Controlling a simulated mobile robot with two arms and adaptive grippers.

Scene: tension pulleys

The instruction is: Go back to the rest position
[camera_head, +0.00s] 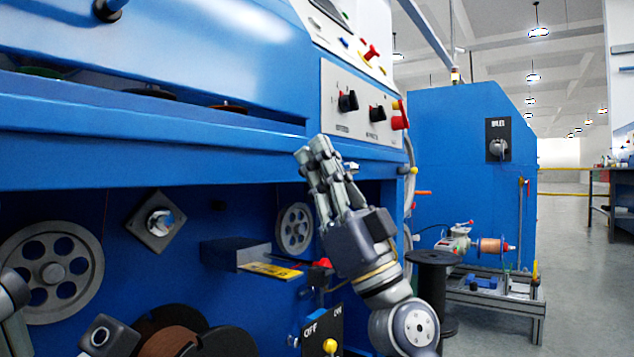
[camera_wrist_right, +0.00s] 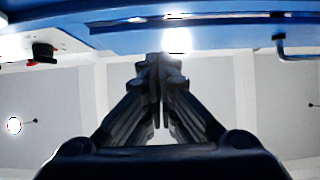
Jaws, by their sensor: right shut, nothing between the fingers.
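My right gripper (camera_head: 318,150) shows in the head view in front of the blue machine, pointing up and slightly left. Its fingers are shut with nothing between them. The right wrist view shows the same gripper (camera_wrist_right: 160,62) with its fingertips together, below the blue machine edge at the top of that picture. My right arm comes up from the bottom, right of centre. Part of my left arm shows at the lower left edge of the head view, but I cannot make out the left gripper's fingers there.
The blue machine (camera_head: 190,60) fills the left and centre. Its control panel (camera_head: 350,122) with black knobs and a red button is just behind and right of my gripper. Grey pulleys (camera_head: 52,272) and a black spool (camera_head: 433,262) are lower. Open floor (camera_head: 580,270) lies at the right.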

